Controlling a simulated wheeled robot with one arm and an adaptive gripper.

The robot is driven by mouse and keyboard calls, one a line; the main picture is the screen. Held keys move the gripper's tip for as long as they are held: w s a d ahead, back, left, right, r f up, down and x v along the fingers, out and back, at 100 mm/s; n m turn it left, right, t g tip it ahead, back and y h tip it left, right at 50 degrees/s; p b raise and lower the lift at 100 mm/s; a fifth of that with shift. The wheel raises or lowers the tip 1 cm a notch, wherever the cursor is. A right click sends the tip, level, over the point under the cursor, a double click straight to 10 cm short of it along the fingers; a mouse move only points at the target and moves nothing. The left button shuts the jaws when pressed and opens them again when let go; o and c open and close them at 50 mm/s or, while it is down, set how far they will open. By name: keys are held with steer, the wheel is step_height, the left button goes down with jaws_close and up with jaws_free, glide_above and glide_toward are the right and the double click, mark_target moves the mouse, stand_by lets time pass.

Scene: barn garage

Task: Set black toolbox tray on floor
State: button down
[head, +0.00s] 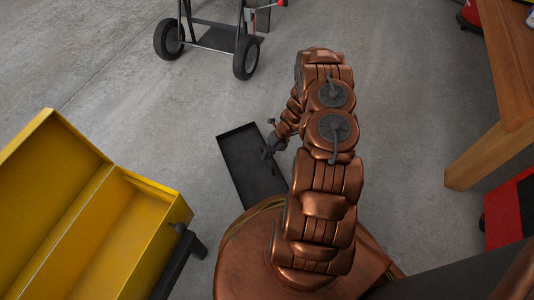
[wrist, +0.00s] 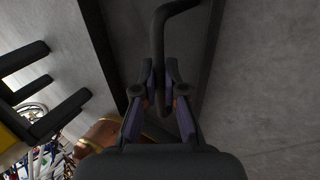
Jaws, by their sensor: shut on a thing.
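The black toolbox tray (head: 241,165) is a shallow, long rectangular tray in the middle of the head view, over the grey floor. In the wrist view the tray (wrist: 130,70) lies beneath my gripper, with its dark handle bar (wrist: 158,45) running between the fingers. My gripper (head: 270,147) is over the tray's right side, shut on the handle; it also shows in the wrist view (wrist: 162,95). I cannot tell whether the tray touches the floor. My arm hides part of the tray's right edge.
An open, empty yellow toolbox (head: 140,215) stands at the lower left. A wheeled hand cart (head: 215,38) is at the top. A wooden workbench (head: 490,135) and a red box (head: 505,215) are at the right. Bare concrete floor (head: 130,110) lies left of the tray.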

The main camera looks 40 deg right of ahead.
steer(key=shift+c, duration=0.6)
jaws_free()
stand_by(0.3)
steer(key=shift+r, duration=0.1)
stand_by(0.5)
step_height(320, 180, up, 12)
steer(key=p, duration=0.6)
steer(key=shift+p, duration=0.4)
stand_by(0.7)
steer(key=shift+s, duration=0.1)
stand_by(0.4)
